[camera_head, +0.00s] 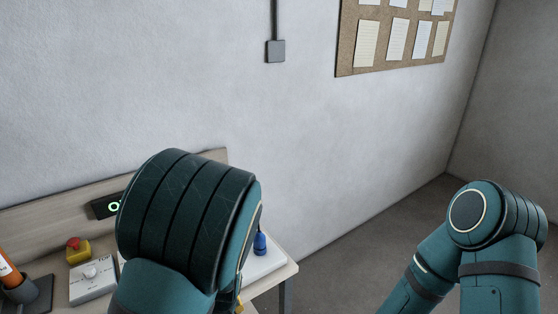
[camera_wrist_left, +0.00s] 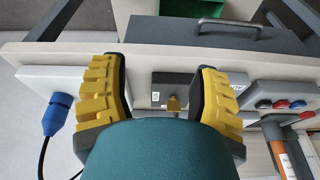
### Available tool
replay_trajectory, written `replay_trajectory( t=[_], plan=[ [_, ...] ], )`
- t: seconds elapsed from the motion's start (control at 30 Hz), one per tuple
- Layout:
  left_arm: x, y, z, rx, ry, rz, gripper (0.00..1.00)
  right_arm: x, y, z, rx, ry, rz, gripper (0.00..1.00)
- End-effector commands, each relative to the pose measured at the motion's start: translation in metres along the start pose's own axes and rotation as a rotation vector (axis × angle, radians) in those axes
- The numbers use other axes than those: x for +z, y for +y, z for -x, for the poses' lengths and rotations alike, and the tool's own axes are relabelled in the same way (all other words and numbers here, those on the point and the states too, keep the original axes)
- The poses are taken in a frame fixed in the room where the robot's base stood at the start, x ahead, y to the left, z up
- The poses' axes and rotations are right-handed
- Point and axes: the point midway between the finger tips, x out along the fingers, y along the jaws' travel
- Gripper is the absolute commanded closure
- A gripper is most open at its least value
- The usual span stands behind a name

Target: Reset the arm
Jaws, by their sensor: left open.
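My left arm's large teal link (camera_head: 185,225) fills the lower left of the head view and hides much of the workbench (camera_head: 285,272). My left gripper (camera_wrist_left: 160,72) shows in the left wrist view as two yellow-padded fingers spread apart. Nothing is gripped between them. A small dark box with a brass-coloured part (camera_wrist_left: 172,102) shows in the gap, beyond the fingers; I cannot tell the distance. A teal rounded part of mine covers the bottom middle of that view. My right arm (camera_head: 480,240) is bent at the lower right of the head view; its gripper is out of view.
On the bench are a red-topped yellow button box (camera_head: 78,250), a grey control box (camera_head: 92,281), a black device with a green ring (camera_head: 105,206), an orange-handled tool (camera_head: 9,270) and a blue plug (camera_head: 260,243). Wall stands behind; floor is clear right of the bench.

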Motion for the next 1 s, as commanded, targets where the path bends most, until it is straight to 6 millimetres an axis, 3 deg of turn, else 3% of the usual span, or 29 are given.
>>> replay_trajectory(
  t=[0.3,0.5,0.7,1.0],
  plan=[
    [0.065,-0.025,-0.082,0.077,-0.151,-0.138,0.38,0.006,0.009,-0.024,0.003,-0.007,0.001,1.0],
    [0.111,-0.025,-0.117,0.209,-0.22,-0.217,0.38,0.009,0.014,-0.04,0.005,-0.011,0.002,1.0],
    [0.139,-0.016,-0.129,0.358,-0.231,-0.257,0.38,0.012,0.019,-0.053,0.007,-0.015,0.003,1.0],
    [0.148,-0.006,-0.129,0.454,-0.209,-0.272,0.38,0.013,0.021,-0.059,0.008,-0.016,0.004,1.0]
  ],
)
